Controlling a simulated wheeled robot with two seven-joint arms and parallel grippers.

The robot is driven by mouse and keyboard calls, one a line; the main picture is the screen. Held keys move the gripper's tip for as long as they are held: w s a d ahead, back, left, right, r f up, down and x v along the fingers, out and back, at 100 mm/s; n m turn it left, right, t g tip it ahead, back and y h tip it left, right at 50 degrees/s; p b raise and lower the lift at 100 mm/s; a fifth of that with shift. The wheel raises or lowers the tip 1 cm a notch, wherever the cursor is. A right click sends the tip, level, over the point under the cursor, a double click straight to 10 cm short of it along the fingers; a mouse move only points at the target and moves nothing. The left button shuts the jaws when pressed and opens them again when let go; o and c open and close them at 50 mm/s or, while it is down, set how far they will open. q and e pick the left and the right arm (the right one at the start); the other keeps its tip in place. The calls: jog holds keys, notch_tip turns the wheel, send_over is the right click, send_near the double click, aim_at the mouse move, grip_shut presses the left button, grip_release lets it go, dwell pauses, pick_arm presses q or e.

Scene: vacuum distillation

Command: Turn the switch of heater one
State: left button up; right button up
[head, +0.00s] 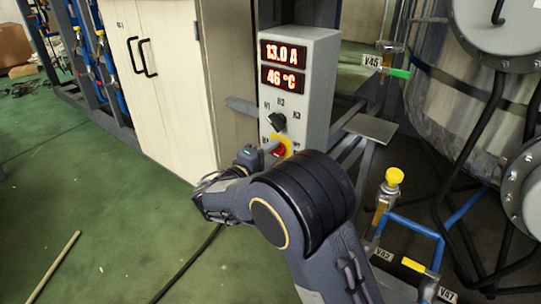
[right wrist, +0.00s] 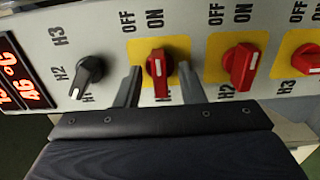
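The grey heater control box (head: 318,90) stands in the middle of the head view. Heater one's red switch (right wrist: 157,68), on a yellow plate marked OFF and ON, shows in the right wrist view with the H1 label by it. My right gripper (right wrist: 160,72) is open, with one finger on each side of this switch and visible gaps to it. In the head view my right gripper (head: 266,153) is at the lower front of the box, partly hidden by its own wrist. Red switches H2 (right wrist: 241,68) and H3 (right wrist: 308,59) sit further right. My left gripper is out of view.
A black selector knob (right wrist: 87,76) marked H1 to H3 sits left of the fingers. The displays read 13.0 A (head: 283,53) and 46 °C (head: 283,78). A pale cabinet (head: 165,85) stands left of the box; valves and pipes with a yellow knob (head: 394,176) stand right.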

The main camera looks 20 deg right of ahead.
jog(key=shift+c, duration=0.2)
grip_shut()
